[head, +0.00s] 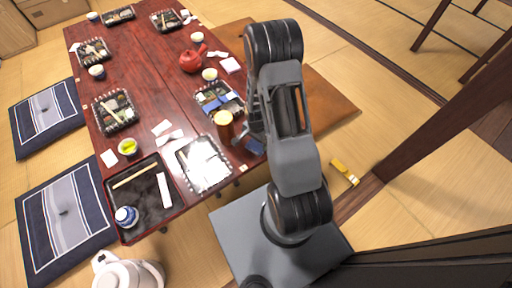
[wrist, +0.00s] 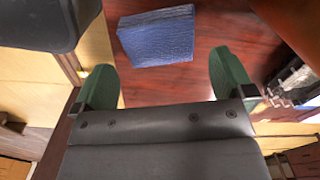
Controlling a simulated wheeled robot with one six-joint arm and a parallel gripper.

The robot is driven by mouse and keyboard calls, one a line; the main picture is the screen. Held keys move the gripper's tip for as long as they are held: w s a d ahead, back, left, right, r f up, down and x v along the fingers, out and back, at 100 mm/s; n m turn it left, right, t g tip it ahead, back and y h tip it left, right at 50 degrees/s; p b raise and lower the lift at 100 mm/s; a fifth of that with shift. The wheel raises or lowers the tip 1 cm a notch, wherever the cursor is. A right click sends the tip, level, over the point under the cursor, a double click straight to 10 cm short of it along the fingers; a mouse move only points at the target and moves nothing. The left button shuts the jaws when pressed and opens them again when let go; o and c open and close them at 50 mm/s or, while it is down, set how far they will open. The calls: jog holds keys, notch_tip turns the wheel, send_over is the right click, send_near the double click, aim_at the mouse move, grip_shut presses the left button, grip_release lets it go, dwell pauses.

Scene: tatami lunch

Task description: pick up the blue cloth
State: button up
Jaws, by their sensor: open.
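The blue cloth (wrist: 157,40) lies folded flat on the dark red table (wrist: 180,88) in the wrist view. In the head view the blue cloth (head: 254,146) shows at the table's right edge, partly hidden behind my arm. My gripper (wrist: 166,68) has its two green fingers wide apart with nothing between them. The cloth lies just beyond the fingertips in the wrist view, and I see no contact. In the head view my arm hides most of the gripper.
A red teapot (head: 192,60) stands farther back. Floor cushions (head: 66,215) lie left of the table.

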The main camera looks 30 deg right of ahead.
aim_at(256, 144)
notch_tip(256, 144, down, 5)
jog(key=b, duration=0.2)
jog(key=shift+f+b, duration=0.1)
jog(key=shift+b, duration=0.2)
jog(key=shift+c, duration=0.5)
jog(key=c, duration=0.5)
